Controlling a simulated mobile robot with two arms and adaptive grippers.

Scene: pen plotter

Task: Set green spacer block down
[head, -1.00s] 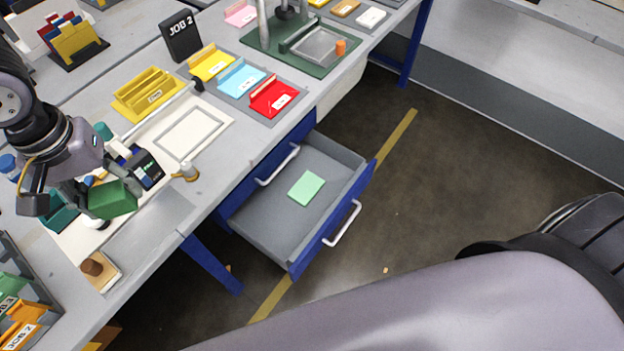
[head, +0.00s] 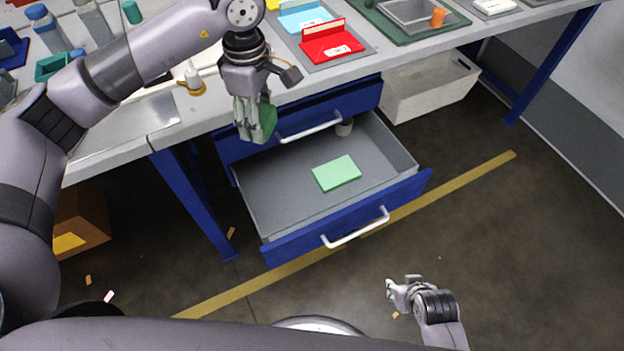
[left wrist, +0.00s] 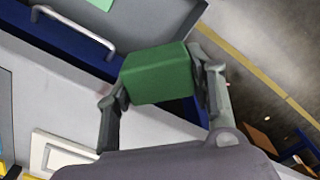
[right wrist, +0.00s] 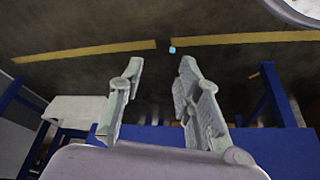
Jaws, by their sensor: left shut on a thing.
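The green spacer block (head: 268,120) is dark green and held by my left gripper (head: 256,132), which is shut on it above the back left of the open drawer. In the left wrist view the green spacer block (left wrist: 158,74) sits between the two fingers (left wrist: 160,90). In the head view the fingers hide part of it. The blue-fronted drawer (head: 250,200) is open, with a flat light green pad (head: 336,173) on its grey floor. My right gripper (head: 398,286) is low over the floor at the front; in the right wrist view its fingers (right wrist: 155,90) are apart and empty.
The bench above the drawer holds a red tray (head: 330,42), a blue tray (head: 302,16) and a green fixture plate (head: 420,26). The drawer has free floor around the pad. A white bin (head: 428,88) is at the right.

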